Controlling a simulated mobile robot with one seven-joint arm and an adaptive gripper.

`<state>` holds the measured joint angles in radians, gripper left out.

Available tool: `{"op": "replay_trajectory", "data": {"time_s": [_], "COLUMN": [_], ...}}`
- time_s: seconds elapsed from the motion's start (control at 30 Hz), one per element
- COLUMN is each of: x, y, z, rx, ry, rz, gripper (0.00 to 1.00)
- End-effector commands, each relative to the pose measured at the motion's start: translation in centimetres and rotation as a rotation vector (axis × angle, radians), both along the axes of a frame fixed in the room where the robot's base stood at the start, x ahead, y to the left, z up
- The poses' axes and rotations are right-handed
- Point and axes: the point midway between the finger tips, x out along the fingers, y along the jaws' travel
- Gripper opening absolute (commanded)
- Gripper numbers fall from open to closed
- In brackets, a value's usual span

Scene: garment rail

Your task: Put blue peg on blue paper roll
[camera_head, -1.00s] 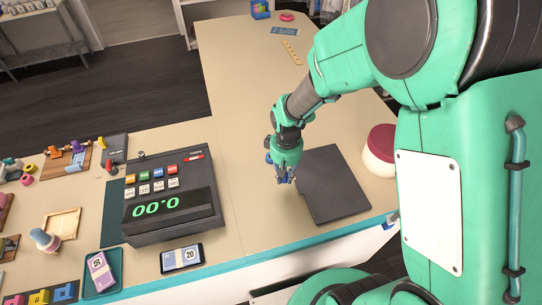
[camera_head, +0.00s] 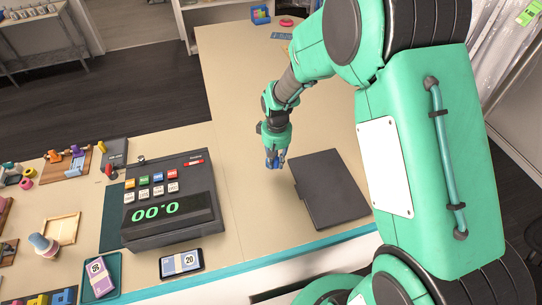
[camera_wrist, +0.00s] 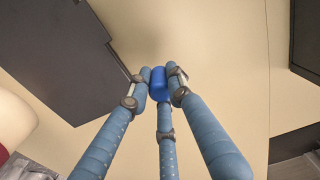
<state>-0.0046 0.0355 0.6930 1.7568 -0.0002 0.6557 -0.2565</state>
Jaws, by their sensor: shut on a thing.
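The blue peg (camera_wrist: 158,82) shows in the wrist view between the fingertips of my gripper (camera_wrist: 158,88), which is shut on it. Part of the peg is hidden by the fingers. In the head view my gripper (camera_head: 275,163) hangs over the bare counter, between the cash register and the dark flat panel, with its fingers pointing down. I cannot make out a blue paper roll for certain. Small pink rolls (camera_head: 27,177) lie at the far left, beside a teal one (camera_head: 10,168).
The cash register (camera_head: 168,200) stands left of my gripper. The dark flat panel (camera_head: 328,190) lies to its right. A wooden board with coloured pegs (camera_head: 60,166), a teal tray with a note bundle (camera_head: 115,275) and a phone-like device (camera_head: 181,263) are left. The counter behind my gripper is mostly clear.

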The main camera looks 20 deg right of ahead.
Motion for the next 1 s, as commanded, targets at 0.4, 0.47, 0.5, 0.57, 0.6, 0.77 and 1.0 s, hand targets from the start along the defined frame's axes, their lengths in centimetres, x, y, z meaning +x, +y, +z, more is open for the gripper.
{"op": "replay_trajectory", "data": {"time_s": [0.4,0.47,0.5,0.57,0.6,0.77,1.0], "x": [5.3,5.5,5.6,5.6,5.6,5.5,6.4], "y": [0.0,0.0,0.0,0.0,0.0,0.0,0.0], "z": [-0.5,-0.5,-0.5,-0.5,-0.5,-0.5,-1.1], "rx": [0.0,0.0,0.0,0.0,0.0,0.0,0.0], "ry": [0.001,0.0,0.0,0.0,0.0,0.0,0.003], "rz": [0.0,0.0,0.0,0.0,0.0,0.0,0.0], "gripper": [0.0,0.0,0.0,0.0,0.0,0.0,0.0]}}
